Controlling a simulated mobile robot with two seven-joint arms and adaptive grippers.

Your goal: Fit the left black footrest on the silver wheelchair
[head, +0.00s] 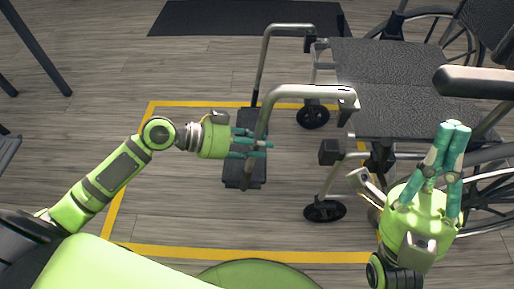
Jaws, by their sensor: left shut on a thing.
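The silver wheelchair (384,62) stands at the upper right, its front facing left. The left footrest (292,91) is a bent silver tube with a black footplate (236,172) low down. My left gripper (262,144) is shut on the tube's lower part, its fingers partly hiding tube and plate. The tube's upper end (348,98) lies by the seat's front near corner; I cannot tell whether it touches the frame. A black block (332,151) sits on the frame below. My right gripper (454,126) is by the near side, fingers together, nothing visible in them.
The other footrest (266,52) hangs on the chair's far side. A front caster (325,211) stands near, and an armrest (474,82) juts over the right. Yellow tape (240,251) marks the grey floor. A dark mat (245,17) lies behind.

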